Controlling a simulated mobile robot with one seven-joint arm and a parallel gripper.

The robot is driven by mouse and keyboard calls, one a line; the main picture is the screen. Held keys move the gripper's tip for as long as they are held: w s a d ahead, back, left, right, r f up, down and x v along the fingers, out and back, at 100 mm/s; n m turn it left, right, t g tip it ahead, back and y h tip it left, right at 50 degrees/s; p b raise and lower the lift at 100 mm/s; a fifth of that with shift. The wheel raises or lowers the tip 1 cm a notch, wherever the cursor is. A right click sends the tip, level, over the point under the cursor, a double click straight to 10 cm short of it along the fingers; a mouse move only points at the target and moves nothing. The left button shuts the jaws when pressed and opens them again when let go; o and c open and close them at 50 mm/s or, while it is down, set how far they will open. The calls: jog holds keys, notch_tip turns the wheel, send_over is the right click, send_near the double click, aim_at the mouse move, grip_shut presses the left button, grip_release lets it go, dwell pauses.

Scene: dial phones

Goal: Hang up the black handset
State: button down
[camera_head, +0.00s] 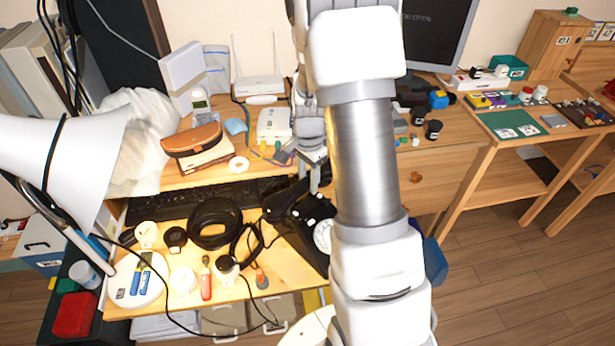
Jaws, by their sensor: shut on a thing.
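A black dial phone (305,246) with a pale round dial (322,236) sits at the right end of the low wooden desk, partly hidden by my arm. The black handset (284,200) is at the phone's upper end, at or just above its body. Whether it rests in the cradle cannot be told. My gripper (315,184) points down and is shut on the handset near its right end. My arm hides part of the fingers and the phone's right side.
A coiled black cable (215,223) and a dark keyboard (165,203) lie left of the phone. Several small tools and a white lamp (60,150) crowd the left. A white router (258,85) stands behind. A wooden side table (545,135) stands at right.

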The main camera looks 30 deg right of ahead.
jog(key=shift+f+b, duration=1.9)
jog(key=shift+f, duration=0.7)
jog(key=shift+f+b, duration=0.65)
jog(key=shift+f, duration=0.4)
jog(key=shift+c, duration=2.1)
grip_release()
notch_tip(320, 180, up, 17)
jog(key=p, duration=0.3)
jog(key=shift+r+p, duration=0.15)
jog(key=shift+p, duration=0.15)
jog(key=shift+r, duration=0.1)
jog(key=shift+a, duration=0.1)
